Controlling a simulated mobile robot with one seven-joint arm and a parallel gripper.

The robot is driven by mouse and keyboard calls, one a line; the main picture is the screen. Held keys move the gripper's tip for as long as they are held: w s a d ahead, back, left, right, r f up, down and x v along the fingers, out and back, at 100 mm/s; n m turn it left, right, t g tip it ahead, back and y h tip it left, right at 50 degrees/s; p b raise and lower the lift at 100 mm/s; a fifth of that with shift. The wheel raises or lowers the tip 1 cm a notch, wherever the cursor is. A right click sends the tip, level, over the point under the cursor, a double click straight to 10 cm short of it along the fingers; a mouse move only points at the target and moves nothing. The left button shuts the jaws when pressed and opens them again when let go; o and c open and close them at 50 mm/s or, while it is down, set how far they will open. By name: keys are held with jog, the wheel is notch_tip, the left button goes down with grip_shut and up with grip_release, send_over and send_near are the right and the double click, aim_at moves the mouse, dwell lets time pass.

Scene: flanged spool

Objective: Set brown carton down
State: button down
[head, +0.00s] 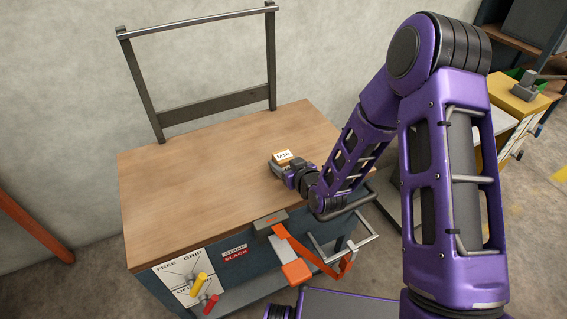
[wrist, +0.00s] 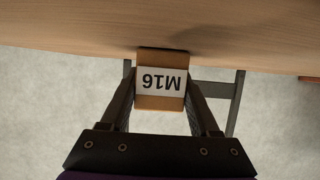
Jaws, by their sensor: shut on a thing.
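The brown carton (head: 281,160) is a small box with a white label reading M16. In the wrist view the carton (wrist: 161,101) sits between my two fingers, its label upside down. My gripper (head: 293,170) is shut on it, over the right part of the wooden bench top (head: 190,190). In the wrist view my gripper (wrist: 161,95) has a finger against each side of the carton. The bench top (wrist: 80,25) is close to the carton's far end there. I cannot tell whether the carton touches the wood. My gripper hides part of the carton in the head view.
The bench top is otherwise bare, with free room left of the carton. A dark metal frame (head: 205,107) stands at its back edge. An orange strap (head: 305,252), a panel with yellow and red handles (head: 197,285) and a bent rail are at the bench's front.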

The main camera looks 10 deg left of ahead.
jog(key=shift+c, duration=0.6)
grip_release()
jog(key=shift+r, duration=0.2)
jog(key=p+v, duration=0.1)
jog(key=v, duration=1.1)
jog(key=shift+f, duration=0.1)
jog(key=shift+w+d, duration=0.1)
